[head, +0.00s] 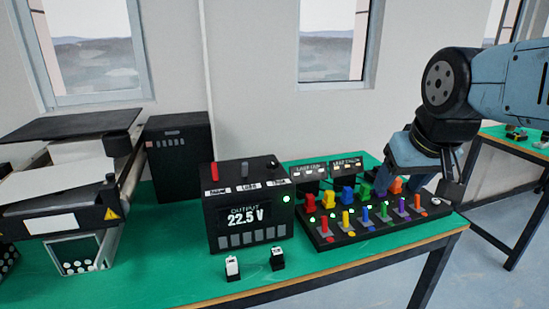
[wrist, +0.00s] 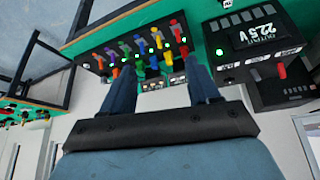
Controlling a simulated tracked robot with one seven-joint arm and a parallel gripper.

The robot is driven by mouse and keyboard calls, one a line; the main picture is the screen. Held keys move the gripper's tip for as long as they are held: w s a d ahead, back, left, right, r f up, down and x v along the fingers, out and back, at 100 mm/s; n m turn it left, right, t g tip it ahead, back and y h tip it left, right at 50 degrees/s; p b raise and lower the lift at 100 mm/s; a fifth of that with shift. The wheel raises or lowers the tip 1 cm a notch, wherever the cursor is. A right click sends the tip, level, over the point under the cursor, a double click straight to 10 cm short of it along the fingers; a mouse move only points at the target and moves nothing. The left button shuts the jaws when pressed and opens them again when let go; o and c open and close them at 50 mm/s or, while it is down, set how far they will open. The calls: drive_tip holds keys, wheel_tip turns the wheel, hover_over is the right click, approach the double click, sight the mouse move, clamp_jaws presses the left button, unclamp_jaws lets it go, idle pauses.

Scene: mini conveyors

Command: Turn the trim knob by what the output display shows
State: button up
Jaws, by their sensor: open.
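The black output box (head: 228,238) stands on the green bench, and its display (head: 243,217) reads 22.5 V. The display also shows upside down in the wrist view (wrist: 262,33). On the box's top are a red lever (head: 214,171), a slim post (head: 244,169) and a dark knob (head: 271,164) at the right; their labels are too small to read surely. A green light glows on the box front. My gripper (head: 425,183) is open and empty, well right of the box, over the right end of the lever board; it also shows in the wrist view (wrist: 160,75).
The lever board (head: 330,240) with several coloured levers and green lights lies right of the box. Two small black-and-white switches (head: 233,268) sit in front. Another green table (head: 515,145) is at right.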

drive_tip(key=shift+o, duration=0.3)
drive_tip(key=w+a+r+n+g, duration=0.1)
drive_tip(key=w+a+r+n, duration=0.1)
drive_tip(key=w, duration=0.3)
drive_tip(key=w+a+r+n, duration=0.3)
drive_tip(key=w+a+n, duration=0.1)
drive_tip(key=w, duration=0.1)
drive_tip(key=shift+w+g, duration=0.2)
drive_tip(key=shift+g, duration=0.2)
drive_tip(key=n+g, duration=0.4)
drive_tip(key=n, duration=1.1)
hover_over(272, 161)
wheel_tip(272, 161, down, 3)
wheel_tip(272, 161, down, 13)
drive_tip(key=shift+f, duration=0.15)
drive_tip(key=shift+c, duration=0.4)
